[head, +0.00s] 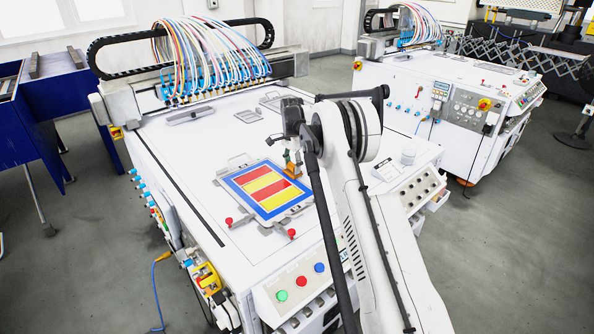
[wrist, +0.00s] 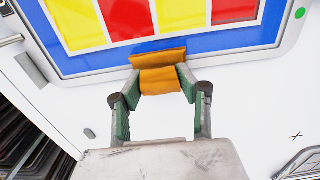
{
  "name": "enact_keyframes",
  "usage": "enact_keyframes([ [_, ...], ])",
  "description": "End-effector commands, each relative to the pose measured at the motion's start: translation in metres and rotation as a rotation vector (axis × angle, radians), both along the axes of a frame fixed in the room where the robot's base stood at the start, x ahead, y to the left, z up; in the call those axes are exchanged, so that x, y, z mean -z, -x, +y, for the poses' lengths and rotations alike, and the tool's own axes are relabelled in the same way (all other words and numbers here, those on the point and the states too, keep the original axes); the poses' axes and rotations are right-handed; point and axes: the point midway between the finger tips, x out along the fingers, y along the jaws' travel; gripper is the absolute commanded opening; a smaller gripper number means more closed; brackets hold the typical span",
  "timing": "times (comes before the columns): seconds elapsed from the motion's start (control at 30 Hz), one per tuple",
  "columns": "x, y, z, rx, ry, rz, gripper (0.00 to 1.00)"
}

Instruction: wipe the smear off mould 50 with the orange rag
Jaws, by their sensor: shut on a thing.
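A flat panel with a blue border and red and yellow blocks (head: 240,197) lies clamped on the white machine top. It also shows in the wrist view (wrist: 100,65), across the top. I can read no number 50 on it and make out no smear. The folded orange rag (head: 295,170) is between my gripper's fingers at the panel's right side in the head view. In the wrist view the rag (wrist: 160,78) overlaps the panel's blue border; I cannot tell whether it touches. My gripper (wrist: 158,88) is shut on the rag. My arm covers part of the machine top.
Two red knobs, one of them at the front (head: 291,233), stand by the panel's near side. Grey flat pieces (head: 247,116) lie farther back, below a hose gantry (head: 210,60). White surface left of the panel is clear.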

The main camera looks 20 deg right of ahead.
Motion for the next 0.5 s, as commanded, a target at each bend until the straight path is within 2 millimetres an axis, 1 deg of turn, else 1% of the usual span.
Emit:
enact_keyframes([
  [0.27,0.002,-0.025,0.006,0.0,0.0,0.0,0.08],
  [0.3,-0.005,-0.025,0.006,0.001,0.0,0.0,0.08],
  [0.33,-0.007,-0.024,0.006,0.0,0.0,0.0,0.08],
  [0.4,-0.025,-0.024,0.007,0.0,0.0,0.0,0.08],
  [0.43,-0.025,-0.024,0.007,0.0,0.0,0.0,0.08],
  [0.5,-0.031,-0.024,0.008,-0.001,0.0,0.0,0.08],
])
